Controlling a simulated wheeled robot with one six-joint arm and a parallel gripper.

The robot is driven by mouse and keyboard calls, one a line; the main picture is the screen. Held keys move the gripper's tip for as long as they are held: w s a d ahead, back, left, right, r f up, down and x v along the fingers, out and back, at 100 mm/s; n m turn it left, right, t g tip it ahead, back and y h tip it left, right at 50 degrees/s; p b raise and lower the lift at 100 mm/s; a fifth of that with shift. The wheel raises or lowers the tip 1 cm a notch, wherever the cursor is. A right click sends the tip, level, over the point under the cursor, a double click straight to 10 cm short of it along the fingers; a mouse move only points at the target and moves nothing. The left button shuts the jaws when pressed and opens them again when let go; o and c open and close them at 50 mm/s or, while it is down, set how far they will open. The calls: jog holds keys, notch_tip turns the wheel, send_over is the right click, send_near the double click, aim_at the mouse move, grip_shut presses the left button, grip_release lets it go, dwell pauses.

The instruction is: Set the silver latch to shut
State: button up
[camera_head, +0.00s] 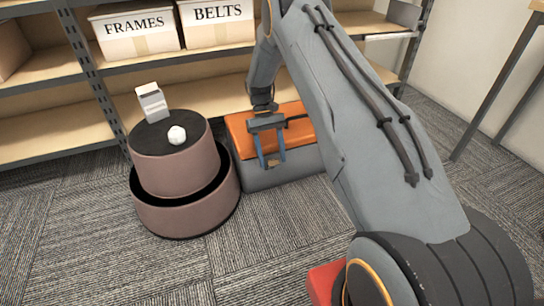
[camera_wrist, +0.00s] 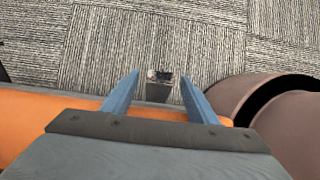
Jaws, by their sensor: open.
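A low grey box (camera_head: 285,177) with an orange lid (camera_head: 294,130) stands on the carpet below the shelves. My gripper (camera_head: 272,166) is open at the box's front edge, with its two blue fingers pointing down and apart. In the wrist view, a small grey and silvery piece (camera_wrist: 158,90), apparently the silver latch, projects past the edge of the orange lid (camera_wrist: 25,120). It lies between the open fingers in that picture, with a gap on each side. Its exact setting is too small to tell. I cannot make out the latch in the head view.
Shelves with cartons labelled FRAMES (camera_head: 135,29) and BELTS (camera_head: 216,23) stand behind. Carpet (camera_head: 120,265) in front is clear.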

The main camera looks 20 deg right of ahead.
jog(key=shift+p+v, duration=1.3)
jog(key=shift+v, duration=2.6)
